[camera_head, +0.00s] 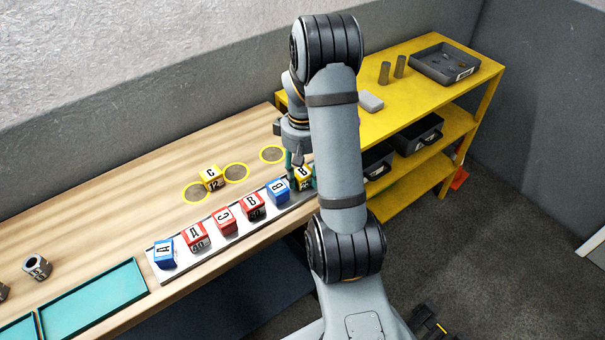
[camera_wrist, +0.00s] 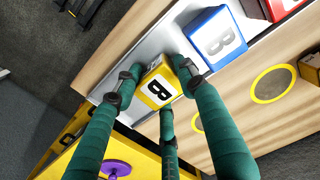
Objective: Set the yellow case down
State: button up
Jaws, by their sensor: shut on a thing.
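A yellow case with a black "B" (camera_head: 304,174) is at the right end of the white strip (camera_head: 189,262), beyond a blue case. It also shows in the wrist view (camera_wrist: 158,88), between my green fingers. My gripper (camera_head: 300,172) is shut on this yellow case, pointing down over the strip; my arm link hides part of it in the head view. The case is at or just above the strip; I cannot tell whether it touches. A second yellow case (camera_head: 211,178) stands on the wooden table near the yellow-ringed circles.
The strip holds a row of blue and red cases, with a blue case (camera_head: 278,191) right beside the held one. Ringed circles (camera_head: 236,173) lie behind. Teal trays (camera_head: 95,297) and a grey nut-like part (camera_head: 37,267) are at left. A yellow shelf (camera_head: 425,100) stands at right.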

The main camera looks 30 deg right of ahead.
aim_at(302, 172)
jog(key=shift+f, duration=0.2)
jog(key=shift+f+b, duration=0.15)
jog(key=shift+b, duration=0.15)
jog(key=o, duration=1)
jog(key=shift+c, duration=0.2)
notch_tip(302, 172, up, 13)
jog(key=p, duration=0.1)
jog(key=shift+f, duration=0.2)
